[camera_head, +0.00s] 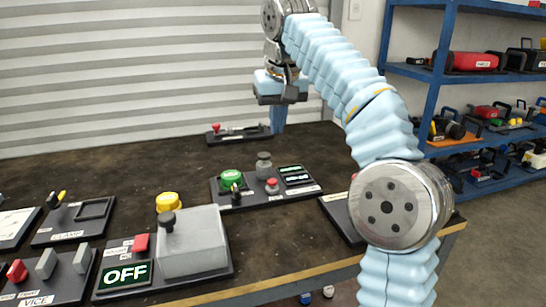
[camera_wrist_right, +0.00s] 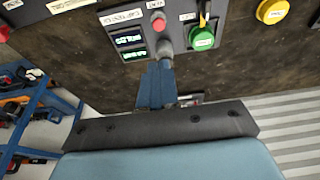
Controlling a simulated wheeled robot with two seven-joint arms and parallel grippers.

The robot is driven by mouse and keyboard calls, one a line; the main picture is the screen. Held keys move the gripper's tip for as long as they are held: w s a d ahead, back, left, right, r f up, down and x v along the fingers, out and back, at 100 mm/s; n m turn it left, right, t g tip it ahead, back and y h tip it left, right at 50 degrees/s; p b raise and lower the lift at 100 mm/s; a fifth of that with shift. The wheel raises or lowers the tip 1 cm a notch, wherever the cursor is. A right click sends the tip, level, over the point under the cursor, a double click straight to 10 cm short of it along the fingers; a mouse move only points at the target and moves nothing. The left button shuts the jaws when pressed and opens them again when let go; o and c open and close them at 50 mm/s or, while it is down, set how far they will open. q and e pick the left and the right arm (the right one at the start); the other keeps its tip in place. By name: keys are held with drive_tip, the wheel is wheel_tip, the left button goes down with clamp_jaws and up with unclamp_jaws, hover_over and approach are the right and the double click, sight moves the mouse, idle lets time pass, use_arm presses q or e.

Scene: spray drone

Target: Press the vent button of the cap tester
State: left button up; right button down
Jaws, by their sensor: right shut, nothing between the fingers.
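A dark panel (camera_head: 228,205) stands mid-table, with a green button (camera_head: 232,178), a grey capped post (camera_head: 264,165), a small red button (camera_head: 272,185) and a two-row display (camera_head: 295,175). It looks like the cap tester, but its labels are too small to read. In the right wrist view the red button (camera_wrist_right: 158,23), grey post (camera_wrist_right: 166,50), green button (camera_wrist_right: 202,40) and display (camera_wrist_right: 130,42) appear beyond the fingers. My right gripper (camera_head: 278,130) is shut and empty, its blue fingers pointing down behind the panel. They also show in the wrist view (camera_wrist_right: 157,70). My left gripper is out of view.
A panel with a grey box (camera_head: 192,242), yellow button (camera_head: 168,202) and OFF display (camera_head: 125,275) stands front left. Vice (camera_head: 48,280) and clamp (camera_head: 70,220) panels lie further left. Another panel (camera_head: 240,137) lies at the back. Blue shelves (camera_head: 430,100) stand right.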

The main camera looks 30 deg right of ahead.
drive_tip(key=b, duration=0.5)
approach(272, 180)
drive_tip(key=x, duration=0.5)
drive_tip(key=shift+w+d, duration=0.1)
drive_tip(key=shift+w, duration=0.1)
drive_tip(key=shift+f, duration=0.75)
